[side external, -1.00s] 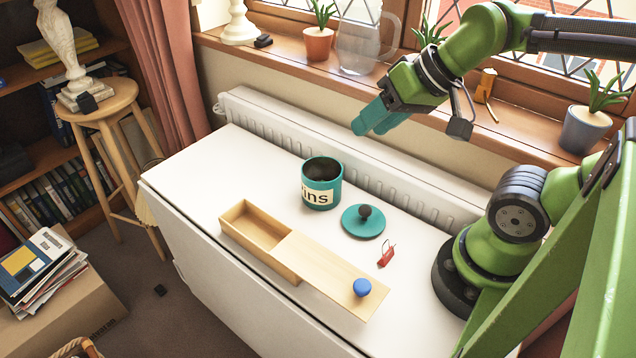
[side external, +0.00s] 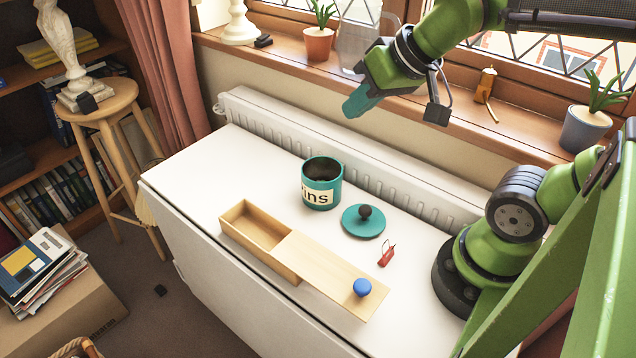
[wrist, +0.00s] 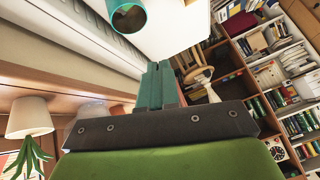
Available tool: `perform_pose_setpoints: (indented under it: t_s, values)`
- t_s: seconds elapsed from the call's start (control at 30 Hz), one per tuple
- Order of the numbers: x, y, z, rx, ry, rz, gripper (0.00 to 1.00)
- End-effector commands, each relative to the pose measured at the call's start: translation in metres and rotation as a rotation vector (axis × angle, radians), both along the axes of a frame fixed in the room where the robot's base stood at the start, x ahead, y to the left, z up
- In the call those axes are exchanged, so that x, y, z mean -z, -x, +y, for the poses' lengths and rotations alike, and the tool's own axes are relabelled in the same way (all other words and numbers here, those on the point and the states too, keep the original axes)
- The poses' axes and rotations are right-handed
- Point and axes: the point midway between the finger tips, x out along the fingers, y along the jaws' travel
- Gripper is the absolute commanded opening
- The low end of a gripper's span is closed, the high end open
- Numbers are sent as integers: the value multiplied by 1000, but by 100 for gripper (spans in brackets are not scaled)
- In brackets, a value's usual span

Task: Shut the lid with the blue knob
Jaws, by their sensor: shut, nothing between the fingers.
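A long wooden box (side external: 232,226) lies on the white table in the side external view. Its flat sliding lid (side external: 325,272) is drawn out to the right, so the left part of the box is open and looks empty. The blue knob (side external: 362,288) stands near the lid's right end. My gripper (side external: 357,104) is high above the back of the table, well apart from the box and lid. Its teal fingers are together and empty; they also show in the wrist view (wrist: 157,85). The box and lid are not visible in the wrist view.
A teal tin (side external: 322,184) stands open behind the box. Its round teal lid (side external: 363,222) with a dark knob lies beside it, near a small red padlock-like thing (side external: 386,255). A radiator (side external: 300,140) and a windowsill with pots (side external: 586,128) run behind the table.

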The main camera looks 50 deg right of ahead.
Motion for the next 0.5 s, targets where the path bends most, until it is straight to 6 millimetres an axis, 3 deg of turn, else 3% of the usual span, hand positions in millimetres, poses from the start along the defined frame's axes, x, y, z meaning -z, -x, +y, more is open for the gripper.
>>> perform_pose_setpoints:
  t_s: [0.1,0.3,0.4,0.5]
  values:
    - [-24,-35,24,-32,124,-31,0]
    - [-56,-81,76,-112,232,-104,0]
    - [-60,-94,109,-239,294,-111,0]
    - [-50,-87,117,-367,363,-77,0]
